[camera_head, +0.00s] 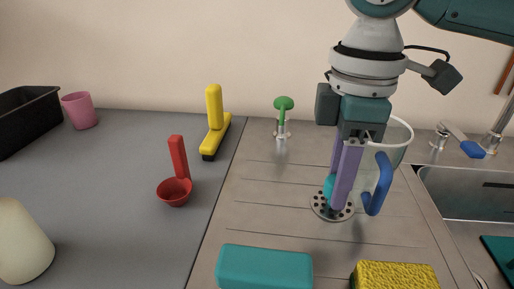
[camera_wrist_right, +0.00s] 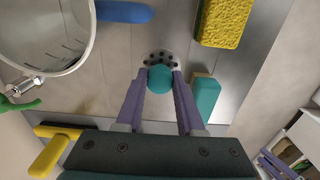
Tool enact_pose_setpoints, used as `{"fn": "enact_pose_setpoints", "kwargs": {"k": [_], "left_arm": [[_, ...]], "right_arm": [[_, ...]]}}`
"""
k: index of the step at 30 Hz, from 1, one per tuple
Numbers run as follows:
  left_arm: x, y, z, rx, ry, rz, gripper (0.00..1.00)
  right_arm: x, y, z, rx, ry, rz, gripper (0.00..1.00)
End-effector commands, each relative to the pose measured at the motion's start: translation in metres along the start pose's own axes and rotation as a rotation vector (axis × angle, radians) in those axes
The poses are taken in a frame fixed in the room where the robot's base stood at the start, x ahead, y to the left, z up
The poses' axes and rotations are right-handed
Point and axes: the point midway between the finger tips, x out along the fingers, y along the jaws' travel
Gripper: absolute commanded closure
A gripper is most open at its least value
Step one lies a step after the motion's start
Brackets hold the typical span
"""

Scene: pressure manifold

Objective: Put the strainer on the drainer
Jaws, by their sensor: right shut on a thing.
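The strainer is a round, grey, perforated disc (camera_head: 321,208) with a teal knob (camera_head: 329,187). My right gripper (camera_head: 340,208) points down and is shut on the knob. In the right wrist view the knob (camera_wrist_right: 160,79) sits between the two purple fingertips (camera_wrist_right: 160,82), with the disc beyond it. The drainer (camera_head: 270,205) is the grooved metal board under the strainer. The disc looks flat and at or very near its surface; I cannot tell whether it touches. A purple part (camera_wrist_right: 275,163) at the wrist view's lower right may be my left gripper.
A glass jug (camera_head: 397,138) with a blue handle (camera_head: 378,185) stands close beside the right gripper. A teal block (camera_head: 265,268) and yellow sponge (camera_head: 395,275) lie at the front. The sink (camera_head: 465,195) is right. A red scoop (camera_head: 174,190) and yellow brush (camera_head: 215,130) are left.

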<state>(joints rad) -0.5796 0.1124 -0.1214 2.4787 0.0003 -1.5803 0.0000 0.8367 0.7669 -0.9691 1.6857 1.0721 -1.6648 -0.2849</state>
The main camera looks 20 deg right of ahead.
Motion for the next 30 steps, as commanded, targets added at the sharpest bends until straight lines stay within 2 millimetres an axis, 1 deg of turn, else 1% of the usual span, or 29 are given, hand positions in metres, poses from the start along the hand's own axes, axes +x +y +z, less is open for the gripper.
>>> {"fn": "enact_pose_setpoints", "kwargs": {"k": [1, 5, 9, 12, 15, 21, 25, 26, 30], "left_arm": [[0.002, 0.0, 0.001, 0.0, 0.0, 0.0, 0.5], [0.003, 0.0, 0.001, 0.001, 0.0, -0.001, 0.5], [0.007, -0.001, 0.003, 0.004, -0.001, -0.004, 0.5], [0.008, -0.002, 0.003, 0.007, -0.001, -0.007, 0.5], [0.009, -0.003, 0.003, 0.009, -0.001, -0.008, 0.5], [0.008, -0.003, 0.003, 0.01, -0.001, -0.01, 0.5], [0.008, -0.003, 0.003, 0.009, -0.001, -0.01, 0.5], [0.008, -0.003, 0.003, 0.009, -0.001, -0.01, 0.5], [0.008, -0.003, 0.003, 0.009, -0.001, -0.009, 0.5]], "right_arm": [[0.008, 0.0, 0.0, 0.0, 0.0, -0.001, 1.0], [0.018, 0.0, 0.0, 0.0, 0.001, 0.0, 1.0], [0.04, 0.0, 0.0, 0.001, -0.001, -0.002, 1.0], [0.053, 0.0, 0.0, 0.0, -0.001, -0.001, 1.0], [0.058, 0.0, 0.0, 0.0, 0.0, 0.001, 1.0], [0.057, 0.0, 0.0, -0.001, 0.001, 0.001, 1.0], [0.06, 0.0, 0.0, 0.0, 0.0, 0.0, 1.0], [0.06, 0.0, 0.0, 0.0, 0.001, 0.001, 0.61], [0.06, 0.0, 0.0, 0.0, 0.001, 0.001, 0.45]]}}
